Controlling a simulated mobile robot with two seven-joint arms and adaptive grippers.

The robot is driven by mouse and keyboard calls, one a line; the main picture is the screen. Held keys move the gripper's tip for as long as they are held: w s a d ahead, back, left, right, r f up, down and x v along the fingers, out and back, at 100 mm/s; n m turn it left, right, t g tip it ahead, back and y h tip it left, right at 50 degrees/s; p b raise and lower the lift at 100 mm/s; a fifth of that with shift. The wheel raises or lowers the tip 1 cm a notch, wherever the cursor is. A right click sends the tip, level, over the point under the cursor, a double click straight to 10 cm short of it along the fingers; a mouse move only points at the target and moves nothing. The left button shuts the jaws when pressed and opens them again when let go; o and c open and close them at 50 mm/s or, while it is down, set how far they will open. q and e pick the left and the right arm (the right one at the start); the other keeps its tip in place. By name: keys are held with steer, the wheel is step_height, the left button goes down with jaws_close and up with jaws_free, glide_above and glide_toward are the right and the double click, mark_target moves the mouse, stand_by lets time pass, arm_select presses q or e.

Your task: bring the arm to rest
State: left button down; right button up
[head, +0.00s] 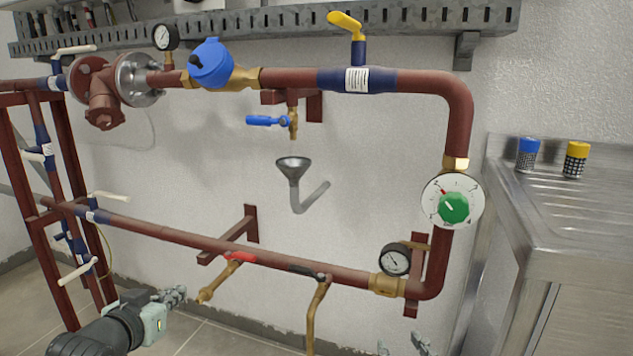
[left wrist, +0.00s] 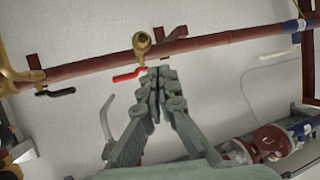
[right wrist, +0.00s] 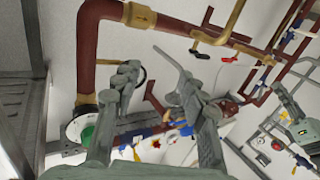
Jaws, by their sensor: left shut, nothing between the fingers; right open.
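My left gripper (head: 176,296) is in the lower left of the head view, in front of the lower pipe. Its fingers are shut and empty. In the left wrist view its fingertips (left wrist: 158,78) appear just below the red-levered tap (left wrist: 141,45) in the picture; I cannot tell whether they touch it. My right gripper (head: 402,346) shows only its fingertips at the bottom edge of the head view, below the lower gauge. In the right wrist view its fingers (right wrist: 163,90) are spread apart with nothing held. My left arm (right wrist: 292,115) also shows at the right there.
A red-brown pipe loop (head: 330,268) runs along the wall, with a dial with a green knob (head: 452,204), a lower gauge (head: 395,260) and a black-levered tap (head: 316,300). A funnel (head: 294,170) hangs mid-wall. A steel sink unit (head: 570,235) stands right, a red frame (head: 45,215) left.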

steer(key=s+d+f+g+h+p, duration=0.2)
steer(key=s+d+f+g, duration=0.15)
steer(key=f, duration=0.35)
steer(key=s+d+f+g+h+p, duration=0.1)
steer(key=s+d+f+g+p, duration=0.2)
steer(key=f+g, duration=0.3)
arm_select(q)
steer(key=s+f+g+y+p, duration=0.1)
steer(key=s+f+g, duration=0.4)
steer(key=s+f, duration=0.6)
steer(key=s+f+g+y+p, duration=0.1)
steer(key=s+f+g, duration=0.4)
steer(key=s+f, duration=0.6)
steer(key=s, duration=0.7)
steer(key=shift+s+d+m+g, duration=0.2)
steer(key=shift+s+m+g, duration=0.1)
steer(key=shift+s+g, duration=0.1)
arm_select(e)
steer(key=s+d+f+g+h, duration=0.1)
steer(key=s+d+f+g, duration=0.1)
steer(key=s, duration=0.4)
steer(key=s+d+f+m+g+h, duration=0.1)
steer(key=s+d+f+g, duration=0.2)
steer(key=s+d+f, duration=0.1)
steer(key=shift+s+d+f+m, duration=0.25)
steer(key=shift+s+f, duration=0.35)
steer(key=shift+s, duration=0.5)
